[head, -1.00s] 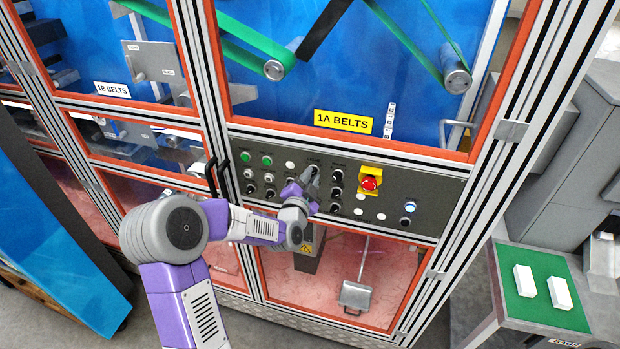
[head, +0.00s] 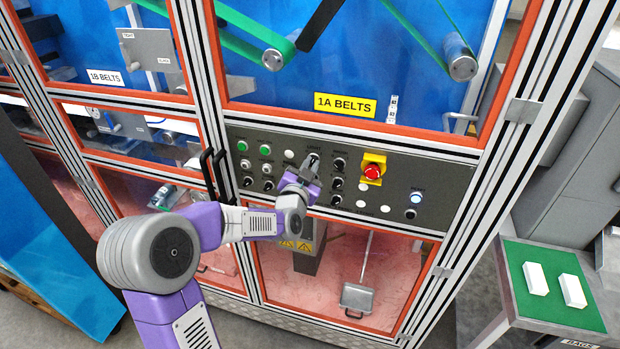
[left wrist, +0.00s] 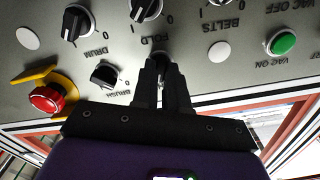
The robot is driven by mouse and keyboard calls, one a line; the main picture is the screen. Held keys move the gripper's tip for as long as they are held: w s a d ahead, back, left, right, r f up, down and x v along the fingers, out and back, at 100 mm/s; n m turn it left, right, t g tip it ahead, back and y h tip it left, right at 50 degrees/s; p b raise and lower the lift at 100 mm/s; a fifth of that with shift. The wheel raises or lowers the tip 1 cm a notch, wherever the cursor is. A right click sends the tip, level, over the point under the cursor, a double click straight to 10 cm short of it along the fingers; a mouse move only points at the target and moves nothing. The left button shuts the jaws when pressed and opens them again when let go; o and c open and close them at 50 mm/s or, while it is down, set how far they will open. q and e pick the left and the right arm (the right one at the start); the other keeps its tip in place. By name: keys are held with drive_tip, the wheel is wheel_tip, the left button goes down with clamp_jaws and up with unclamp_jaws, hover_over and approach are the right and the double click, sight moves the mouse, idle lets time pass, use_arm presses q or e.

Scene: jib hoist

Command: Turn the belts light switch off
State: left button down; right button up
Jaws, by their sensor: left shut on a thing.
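The grey control panel (head: 405,185) sits under the yellow 1A BELTS sign (head: 345,105). My left gripper (head: 313,164) is at a top-row knob below a small label that looks like LIGHT. In the left wrist view my left gripper (left wrist: 163,72) is shut on a dark knob (left wrist: 160,57). The fingers hide most of this knob and its pointer, and its label is hidden. The panel shows upside down there, with the FOLD knob (left wrist: 146,9) just beyond the fingers and the BRUSH knob (left wrist: 106,76) beside them. My right gripper is not in view.
A red emergency button (head: 372,172) on a yellow plate is right of my gripper. Green buttons (head: 265,146) and several knobs are to the left. Black door handles (head: 213,172) stick out near my forearm. A green-topped table (head: 545,310) with two white blocks stands at the right.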

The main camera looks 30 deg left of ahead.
use_arm(q)
drive_tip(key=n+b, duration=0.9)
drive_tip(key=b, duration=0.2)
drive_tip(key=shift+f, duration=0.15)
drive_tip(key=shift+a+n+b, duration=0.1)
drive_tip(key=shift+n+b, duration=1.55)
drive_tip(key=shift+n, duration=0.55)
drive_tip(key=shift+r, duration=0.2)
drive_tip(key=c, duration=1.1)
unclamp_jaws()
drive_tip(key=shift+c, duration=0.2)
drive_tip(key=v, duration=0.7)
drive_tip(key=shift+s, duration=0.3)
